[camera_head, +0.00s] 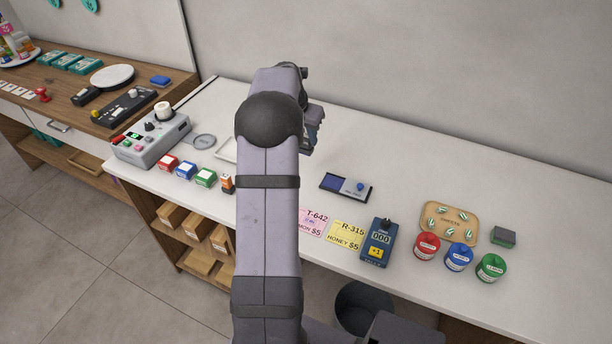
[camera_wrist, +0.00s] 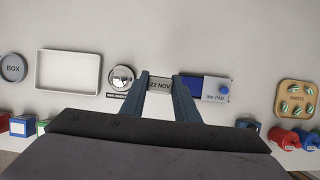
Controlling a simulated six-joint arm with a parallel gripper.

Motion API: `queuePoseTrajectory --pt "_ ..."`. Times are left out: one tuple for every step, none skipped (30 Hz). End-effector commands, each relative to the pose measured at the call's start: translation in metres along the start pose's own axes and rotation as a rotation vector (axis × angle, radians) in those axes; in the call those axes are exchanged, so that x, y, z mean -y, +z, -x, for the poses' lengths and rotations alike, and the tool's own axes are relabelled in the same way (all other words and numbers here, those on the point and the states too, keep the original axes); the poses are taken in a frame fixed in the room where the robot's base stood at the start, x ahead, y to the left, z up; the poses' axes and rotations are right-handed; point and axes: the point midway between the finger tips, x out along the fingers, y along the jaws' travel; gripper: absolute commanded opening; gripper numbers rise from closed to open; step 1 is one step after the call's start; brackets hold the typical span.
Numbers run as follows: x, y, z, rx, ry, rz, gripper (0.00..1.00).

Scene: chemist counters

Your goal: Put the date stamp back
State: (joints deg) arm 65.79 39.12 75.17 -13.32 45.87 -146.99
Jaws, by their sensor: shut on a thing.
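The date stamp (camera_wrist: 160,86), a small grey block reading "22 NOV", shows between the two dark fingers of my gripper (camera_wrist: 161,79) in the wrist view. The fingers are shut on it. In the head view my gripper (camera_head: 313,134) is mostly hidden behind my own arm, over the back of the white counter, and the stamp cannot be made out there. An ink pad (camera_head: 337,184), blue and grey with a blue knob, lies on the counter to the right of the gripper. It also shows in the wrist view (camera_wrist: 205,85), close right of the fingers.
Left of the fingers are a shiny round dome (camera_wrist: 121,78) on a labelled base, an empty white tray (camera_wrist: 70,95) and a round BOX disc (camera_wrist: 13,68). Towards the front are price cards (camera_head: 346,236), a blue counter device (camera_head: 380,243) and coloured jars (camera_head: 459,257). The back right counter is clear.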

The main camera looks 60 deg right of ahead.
Motion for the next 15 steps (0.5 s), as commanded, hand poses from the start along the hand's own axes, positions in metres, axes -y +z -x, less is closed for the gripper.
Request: queuePoseTrajectory --pt "0.0 0.001 0.001 0.002 0.004 0.009 0.14" --pt "0.0 0.001 0.001 0.002 0.006 0.014 0.14" --pt "0.0 0.001 0.001 0.002 0.008 0.019 0.14" --pt "0.0 0.001 0.001 0.002 0.009 0.02 0.14" --pt "0.0 0.001 0.001 0.002 0.009 0.022 0.14" --pt "0.0 0.001 0.0 0.002 0.009 0.022 0.14" --pt "0.0 0.0 -0.001 0.001 0.009 0.023 0.14" --pt "0.0 -0.001 -0.003 0.001 0.009 0.023 0.14" --pt "0.0 -0.002 -0.006 -0.001 0.008 0.023 0.14" --pt "0.0 -0.004 -0.009 -0.002 0.007 0.023 0.14" --pt "0.0 -0.005 -0.013 -0.003 0.007 0.023 0.14" --pt "0.0 -0.008 -0.018 -0.003 0.007 0.023 0.14" --pt "0.0 -0.01 -0.022 -0.004 0.007 0.022 0.14" --pt "0.0 -0.012 -0.027 -0.004 0.007 0.022 0.14" --pt "0.001 -0.014 -0.032 -0.003 0.007 0.023 0.14"
